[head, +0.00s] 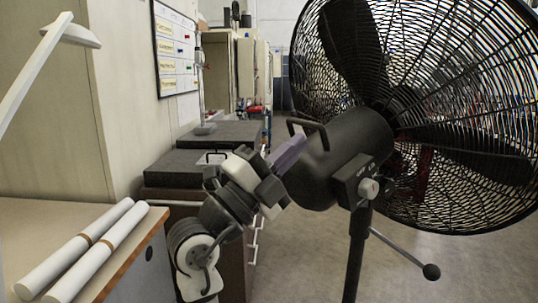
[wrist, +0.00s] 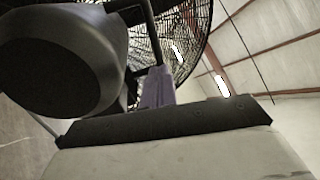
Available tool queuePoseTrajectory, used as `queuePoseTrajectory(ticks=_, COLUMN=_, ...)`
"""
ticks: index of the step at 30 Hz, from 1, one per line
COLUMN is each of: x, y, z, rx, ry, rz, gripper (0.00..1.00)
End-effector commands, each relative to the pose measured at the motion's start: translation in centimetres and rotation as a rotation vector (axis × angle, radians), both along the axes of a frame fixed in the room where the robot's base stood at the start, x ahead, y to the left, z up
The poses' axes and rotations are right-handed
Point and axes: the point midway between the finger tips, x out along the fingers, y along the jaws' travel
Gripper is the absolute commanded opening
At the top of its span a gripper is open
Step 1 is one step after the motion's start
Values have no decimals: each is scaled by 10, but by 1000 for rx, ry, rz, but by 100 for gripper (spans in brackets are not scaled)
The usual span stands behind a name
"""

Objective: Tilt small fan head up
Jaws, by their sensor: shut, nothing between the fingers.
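A black fan head (head: 350,135) with a round wire cage (head: 460,110) fills the right of the head view, on a dark pole (head: 357,255). Its motor housing faces me and shows dark and large at the left of the wrist view (wrist: 65,65). A black bar handle (head: 310,124) stands on top of the housing; it also shows in the wrist view (wrist: 151,30). My gripper (head: 298,143) has purple fingers, shut and empty. They are close to the handle and the upper back of the housing. I cannot tell if they touch. The fingertips also show in the wrist view (wrist: 157,80).
A lever with a ball knob (head: 431,271) sticks out from the pole. At the left, a wooden-topped bench (head: 140,245) carries two white rolls (head: 85,250). Dark flat blocks (head: 190,168) lie behind my arm. Open floor (head: 300,255) shows around the pole.

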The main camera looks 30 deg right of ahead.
Motion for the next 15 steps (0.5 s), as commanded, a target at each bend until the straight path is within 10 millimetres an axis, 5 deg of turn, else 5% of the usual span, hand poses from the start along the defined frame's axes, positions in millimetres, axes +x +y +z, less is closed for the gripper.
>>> queuePoseTrajectory(ticks=15, x=2, y=-20, z=13, rx=0, ry=1, rz=1, gripper=0)
